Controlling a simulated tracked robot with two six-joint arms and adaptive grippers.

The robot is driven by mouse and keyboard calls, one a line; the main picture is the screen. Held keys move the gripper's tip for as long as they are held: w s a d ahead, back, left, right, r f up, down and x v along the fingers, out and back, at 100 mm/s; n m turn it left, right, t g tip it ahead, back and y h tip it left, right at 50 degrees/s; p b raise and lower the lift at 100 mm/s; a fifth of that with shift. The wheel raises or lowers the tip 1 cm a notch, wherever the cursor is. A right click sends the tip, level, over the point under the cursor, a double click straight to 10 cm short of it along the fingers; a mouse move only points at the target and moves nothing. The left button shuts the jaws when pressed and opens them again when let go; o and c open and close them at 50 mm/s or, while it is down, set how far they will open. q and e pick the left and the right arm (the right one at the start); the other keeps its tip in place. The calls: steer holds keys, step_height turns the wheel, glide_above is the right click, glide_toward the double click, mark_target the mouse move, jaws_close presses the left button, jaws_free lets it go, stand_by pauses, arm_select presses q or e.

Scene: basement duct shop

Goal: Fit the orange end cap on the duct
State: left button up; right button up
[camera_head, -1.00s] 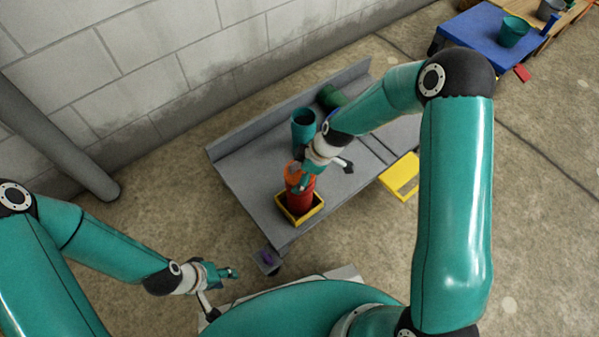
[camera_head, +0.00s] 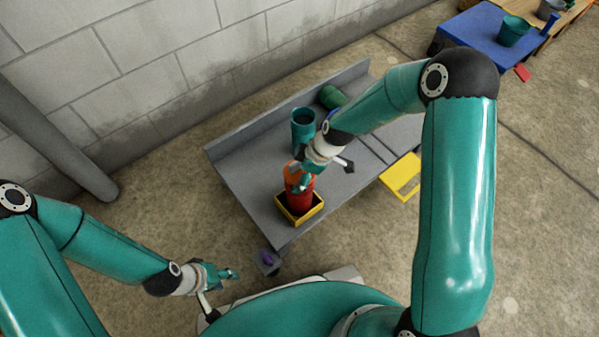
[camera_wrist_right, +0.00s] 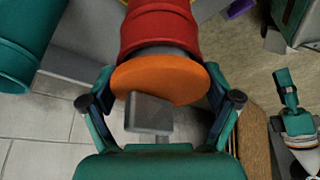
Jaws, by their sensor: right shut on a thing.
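The orange end cap (camera_head: 291,171) is at the top of the upright red duct (camera_head: 302,196) in the head view. In the right wrist view, the orange cap (camera_wrist_right: 180,82) is a disc with a grey block on its face. A dark grey band shows between it and the red duct (camera_wrist_right: 157,28); I cannot tell whether the cap is seated. My right gripper (camera_head: 298,177) is shut on the cap, with its fingers (camera_wrist_right: 162,88) at opposite sides of the rim. My left gripper (camera_head: 231,273) is low at the left, away from the duct; its jaw opening is unclear.
The duct stands in a yellow-rimmed tray (camera_head: 315,212) at the near end of the grey bench (camera_head: 255,181). A teal cylinder (camera_head: 303,138) stands just behind, and a green one (camera_head: 332,97) lies farther back.

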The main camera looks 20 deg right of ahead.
steer(key=shift+b, duration=0.3)
steer(key=shift+f+b, duration=0.6)
steer(key=shift+b, duration=0.05)
stand_by(0.5)
steer(key=o, duration=0.9)
steer(key=shift+r, duration=0.1)
steer(key=shift+p+v, duration=2.4)
steer(key=shift+v, duration=3.05)
steer(key=shift+a, duration=0.1)
